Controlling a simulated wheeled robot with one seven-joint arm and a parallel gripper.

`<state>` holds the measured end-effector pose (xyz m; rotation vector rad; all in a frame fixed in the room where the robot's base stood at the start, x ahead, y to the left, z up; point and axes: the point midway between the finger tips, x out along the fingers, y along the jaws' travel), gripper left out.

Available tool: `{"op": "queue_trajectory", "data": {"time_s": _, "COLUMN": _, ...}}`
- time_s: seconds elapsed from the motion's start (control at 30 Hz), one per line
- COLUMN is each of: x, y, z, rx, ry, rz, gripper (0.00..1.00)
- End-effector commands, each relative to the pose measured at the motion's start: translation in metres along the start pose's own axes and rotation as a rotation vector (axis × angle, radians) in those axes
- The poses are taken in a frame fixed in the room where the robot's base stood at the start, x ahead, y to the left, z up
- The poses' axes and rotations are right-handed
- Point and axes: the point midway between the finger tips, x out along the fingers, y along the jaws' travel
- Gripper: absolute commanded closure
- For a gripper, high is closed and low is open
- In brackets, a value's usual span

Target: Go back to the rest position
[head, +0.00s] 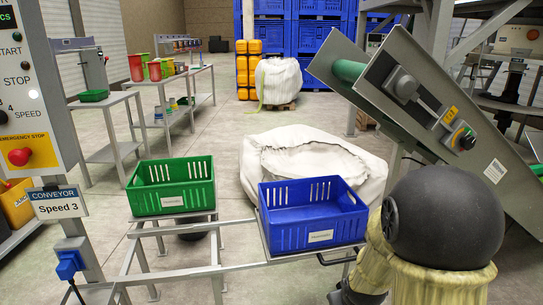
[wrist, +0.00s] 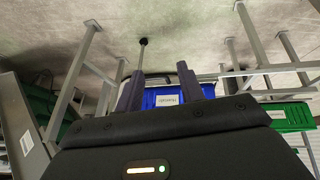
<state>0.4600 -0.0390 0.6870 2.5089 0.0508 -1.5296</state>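My gripper (wrist: 160,76) shows in the wrist view with its two dark fingers spread apart. It is open, and I see nothing held between them. The blue crate (wrist: 168,99) shows beyond and between the fingers, with its white label facing me. In the head view the blue crate (head: 308,228) sits upright and looks empty on a metal frame, right of centre. My dark, round arm link (head: 440,215) stands in the right foreground. The gripper fingers cannot be made out clearly in the head view.
A green crate (head: 172,187) sits left of the blue one, and a green crate (wrist: 291,116) shows in the wrist view. A tilted conveyor (head: 425,100) rises at right. A control post (head: 30,105) stands left. A white sack (head: 312,160) lies behind the crates.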

Motion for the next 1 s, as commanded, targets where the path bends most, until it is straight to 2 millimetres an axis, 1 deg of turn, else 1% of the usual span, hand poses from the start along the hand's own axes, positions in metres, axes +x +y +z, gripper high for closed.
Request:
{"op": "queue_trajectory", "data": {"time_s": 0.03, "x": -0.015, "y": -0.006, "z": 0.006, "rx": 0.029, "ry": -0.022, "rz": -0.02, "gripper": 0.62}}
{"op": "queue_trajectory", "data": {"time_s": 0.2, "x": -0.052, "y": -0.025, "z": 0.033, "rx": 0.104, "ry": -0.117, "rz": -0.068, "gripper": 0.62}}
{"op": "queue_trajectory", "data": {"time_s": 0.5, "x": -0.101, "y": -0.046, "z": 0.072, "rx": 0.184, "ry": -0.246, "rz": -0.1, "gripper": 0.62}}
{"op": "queue_trajectory", "data": {"time_s": 0.57, "x": -0.113, "y": -0.043, "z": 0.064, "rx": 0.183, "ry": -0.247, "rz": -0.099, "gripper": 0.62}}
{"op": "queue_trajectory", "data": {"time_s": 0.83, "x": -0.147, "y": -0.037, "z": 0.046, "rx": 0.181, "ry": -0.245, "rz": -0.099, "gripper": 0.62}}
{"op": "queue_trajectory", "data": {"time_s": 1.0, "x": -0.181, "y": -0.031, "z": 0.028, "rx": 0.181, "ry": -0.244, "rz": -0.099, "gripper": 0.62}}
